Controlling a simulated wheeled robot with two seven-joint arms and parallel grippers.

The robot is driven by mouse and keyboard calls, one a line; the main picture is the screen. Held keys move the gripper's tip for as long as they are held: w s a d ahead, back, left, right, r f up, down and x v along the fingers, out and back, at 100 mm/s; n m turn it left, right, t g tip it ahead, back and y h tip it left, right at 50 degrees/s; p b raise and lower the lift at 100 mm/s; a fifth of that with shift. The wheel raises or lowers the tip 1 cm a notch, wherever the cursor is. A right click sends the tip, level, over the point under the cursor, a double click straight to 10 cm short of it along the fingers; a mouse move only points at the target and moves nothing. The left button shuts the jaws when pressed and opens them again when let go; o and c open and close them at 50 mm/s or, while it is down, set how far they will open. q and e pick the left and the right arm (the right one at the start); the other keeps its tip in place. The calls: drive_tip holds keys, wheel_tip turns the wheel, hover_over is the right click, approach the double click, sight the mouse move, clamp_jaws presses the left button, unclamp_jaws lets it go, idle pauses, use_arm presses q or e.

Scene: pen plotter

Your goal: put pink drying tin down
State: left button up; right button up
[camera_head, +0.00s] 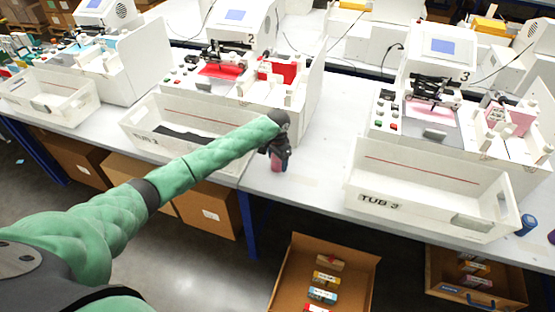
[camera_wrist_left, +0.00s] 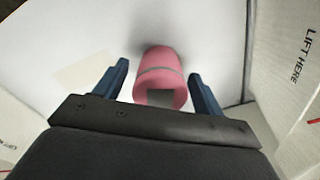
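The pink drying tin (camera_wrist_left: 160,67) is a short pink cylinder with a grey band, seen between and just beyond my left gripper's fingers. It appears to rest on the white table top (camera_head: 310,172) in the gap between TUB 2 and TUB 3. My left gripper (camera_head: 276,165) points down there, close to the front edge. In the left wrist view its two blue fingers (camera_wrist_left: 160,82) are apart, with a visible gap on each side of the tin. In the head view only a bit of pink shows by the fingers. My right gripper is not in view.
TUB 2 (camera_head: 140,136) is left of my gripper and TUB 3 (camera_head: 352,190) is right. Plotters with red and pink sheets stand behind them. Blue (camera_head: 526,225) and purple cylinders are at the far right. An open cardboard box (camera_head: 272,262) with small packets sits below the table.

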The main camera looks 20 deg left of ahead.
use_arm(q)
drive_tip(key=shift+r, duration=0.4)
wheel_tip(320, 180, up, 3)
drive_tip(key=shift+f+b, duration=0.2)
drive_tip(key=shift+b, duration=0.55)
wheel_tip(320, 180, up, 7)
drive_tip(key=shift+r+b, duration=0.15)
drive_tip(key=shift+b, duration=0.95)
drive_tip(key=shift+r, duration=0.8)
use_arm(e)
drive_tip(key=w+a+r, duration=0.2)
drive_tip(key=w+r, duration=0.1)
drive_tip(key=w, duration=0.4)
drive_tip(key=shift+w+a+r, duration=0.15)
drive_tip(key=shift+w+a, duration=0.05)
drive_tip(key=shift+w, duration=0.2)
